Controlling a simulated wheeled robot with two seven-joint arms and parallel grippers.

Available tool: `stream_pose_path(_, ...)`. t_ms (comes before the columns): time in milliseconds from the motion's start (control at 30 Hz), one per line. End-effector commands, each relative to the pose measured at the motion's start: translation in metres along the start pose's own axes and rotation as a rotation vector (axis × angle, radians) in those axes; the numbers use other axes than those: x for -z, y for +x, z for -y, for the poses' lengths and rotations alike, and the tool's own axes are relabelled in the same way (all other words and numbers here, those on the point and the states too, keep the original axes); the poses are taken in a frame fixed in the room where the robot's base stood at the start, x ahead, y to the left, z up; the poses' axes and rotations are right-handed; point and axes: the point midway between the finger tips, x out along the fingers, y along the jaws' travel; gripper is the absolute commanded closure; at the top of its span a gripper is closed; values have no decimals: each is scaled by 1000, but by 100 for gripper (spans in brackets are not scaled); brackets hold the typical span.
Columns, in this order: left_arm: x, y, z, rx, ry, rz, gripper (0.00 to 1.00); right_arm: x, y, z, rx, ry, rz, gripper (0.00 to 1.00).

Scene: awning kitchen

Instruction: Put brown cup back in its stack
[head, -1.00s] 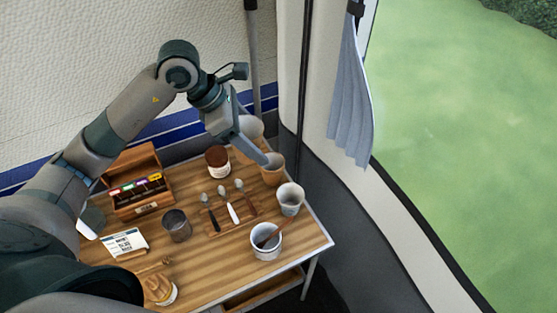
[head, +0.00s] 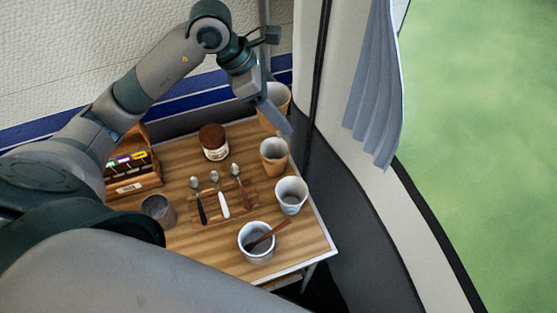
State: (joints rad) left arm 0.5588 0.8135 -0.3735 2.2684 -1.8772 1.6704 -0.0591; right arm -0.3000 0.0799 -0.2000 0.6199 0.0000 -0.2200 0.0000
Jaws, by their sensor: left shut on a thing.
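My left gripper (head: 281,118) is shut on a brown cup (head: 278,93). It holds the cup upright near the back right corner of the table. A finger crosses in front of the cup and hides part of it, so I cannot see its base clearly. A second brown cup (head: 274,158) stands on the table just below the gripper in the picture, with its pale inside facing up. I cannot tell whether it is one cup or several nested. My right gripper is not in view.
A pale cup (head: 291,196) and a white cup with a brown stick (head: 256,244) stand along the right edge. A jar (head: 214,143), spoons on a board (head: 222,200), a metal cup (head: 158,210) and a wooden box (head: 133,176) fill the left and middle. A curtain (head: 377,95) hangs at right.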

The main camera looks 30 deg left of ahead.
Motion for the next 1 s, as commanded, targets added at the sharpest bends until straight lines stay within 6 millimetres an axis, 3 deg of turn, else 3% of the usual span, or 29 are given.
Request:
stream_pose_path(100, 5, 9, 0, 0, 0, 0, 59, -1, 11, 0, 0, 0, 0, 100)
stream_pose_path(633, 7, 13, 0, 2, 0, 0, 59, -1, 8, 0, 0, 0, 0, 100)
stream_pose_path(1000, 30, 51, 1, 3, -2, -2, 59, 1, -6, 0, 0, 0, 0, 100)
